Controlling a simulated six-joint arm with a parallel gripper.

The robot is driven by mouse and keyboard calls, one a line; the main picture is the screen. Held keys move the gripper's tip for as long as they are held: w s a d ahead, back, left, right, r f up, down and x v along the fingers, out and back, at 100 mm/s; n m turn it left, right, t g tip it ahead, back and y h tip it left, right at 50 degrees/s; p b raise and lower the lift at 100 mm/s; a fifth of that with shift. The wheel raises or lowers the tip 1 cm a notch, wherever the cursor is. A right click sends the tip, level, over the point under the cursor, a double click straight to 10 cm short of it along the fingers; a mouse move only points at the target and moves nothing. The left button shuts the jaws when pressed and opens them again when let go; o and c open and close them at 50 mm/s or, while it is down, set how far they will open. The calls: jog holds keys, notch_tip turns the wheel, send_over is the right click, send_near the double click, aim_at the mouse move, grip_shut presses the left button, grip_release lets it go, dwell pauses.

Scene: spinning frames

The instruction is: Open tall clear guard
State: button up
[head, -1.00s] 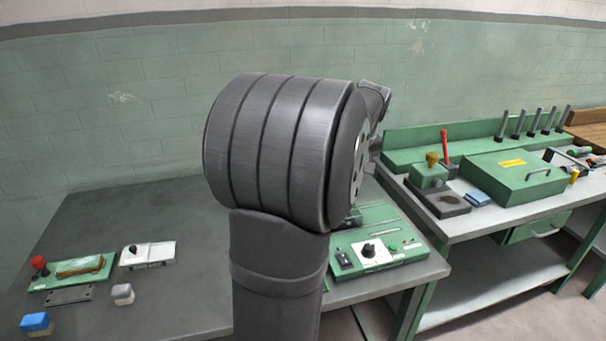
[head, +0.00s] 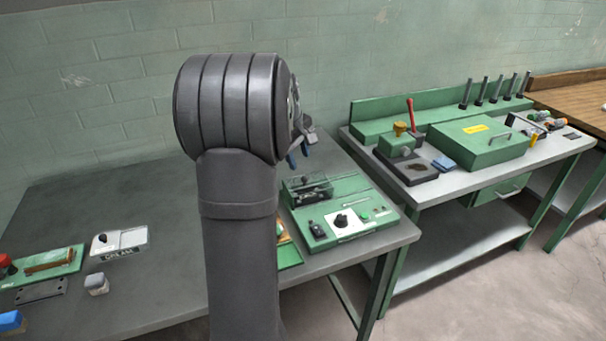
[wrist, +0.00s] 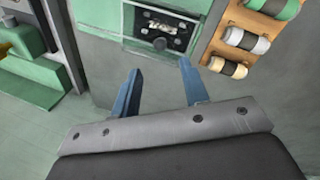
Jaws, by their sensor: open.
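A green control unit (head: 345,212) with a black knob stands near the right end of the grey bench in the head view. A small see-through box with dark parts inside, apparently the clear guard (head: 308,189), sits at its back left corner and looks closed. My gripper (head: 298,154) is above and behind this box, apart from it, partly hidden by my arm. In the wrist view my gripper (wrist: 160,66) has its two blue fingers spread and empty.
A wooden rack with several spools (wrist: 247,41) is at right in the wrist view. A white box (head: 119,242) and a green board (head: 45,266) lie on the bench at left. A second bench with a green case (head: 480,142) stands at right.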

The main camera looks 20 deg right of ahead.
aim_at(304, 177)
jog(key=x, duration=0.7)
jog(key=shift+f, duration=0.35)
grip_shut()
